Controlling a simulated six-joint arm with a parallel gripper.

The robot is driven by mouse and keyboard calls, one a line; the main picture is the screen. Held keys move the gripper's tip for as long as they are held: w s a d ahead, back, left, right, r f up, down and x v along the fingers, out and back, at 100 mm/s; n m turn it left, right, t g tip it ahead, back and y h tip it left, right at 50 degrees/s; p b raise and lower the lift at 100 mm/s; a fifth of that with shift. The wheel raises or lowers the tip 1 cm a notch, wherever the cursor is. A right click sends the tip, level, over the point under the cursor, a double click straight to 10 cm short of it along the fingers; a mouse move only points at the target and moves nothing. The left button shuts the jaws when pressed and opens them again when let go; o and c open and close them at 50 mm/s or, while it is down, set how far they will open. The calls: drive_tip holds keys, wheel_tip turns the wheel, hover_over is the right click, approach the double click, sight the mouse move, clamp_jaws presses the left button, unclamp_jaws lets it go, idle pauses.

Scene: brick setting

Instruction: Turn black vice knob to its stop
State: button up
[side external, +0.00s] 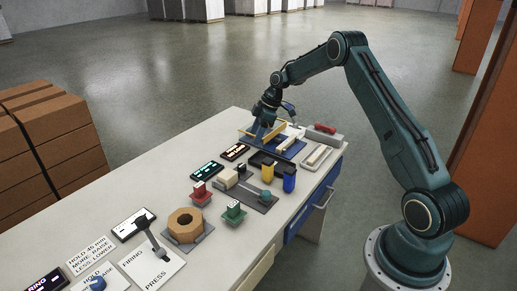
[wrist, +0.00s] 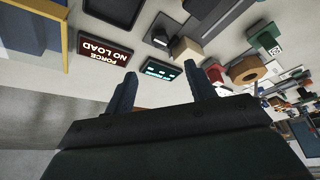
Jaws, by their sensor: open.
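My gripper (side external: 264,130) is at the far end of the bench, at or above a blue tray with yellow edges (side external: 246,131). In the wrist view my gripper (wrist: 159,70) has its two fingers spread with nothing seen between them. I cannot clearly pick out the black vice knob. A small fixture with a tan block (side external: 228,179) on a grey plate stands mid-bench and may be the vice. In the wrist view a tan block (wrist: 187,50) has small dark parts beside it, apart from my fingers. A black-ended lever (side external: 143,221) stands farther forward, by the firing press sheet.
Red (side external: 200,193) and green (side external: 234,212) blocks and an octagonal wooden piece (side external: 186,225) stand nearer. A "FORCE NO LOAD" display (wrist: 104,48) lies close to my fingers. Bare bench runs along the left edge.

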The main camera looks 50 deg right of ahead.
sight(242, 165)
drive_tip(key=shift+f, duration=0.15)
drive_tip(key=x, duration=1.3)
drive_tip(key=shift+w+a+f, duration=0.1)
drive_tip(key=shift+f, duration=0.1)
drive_tip(key=c, duration=1)
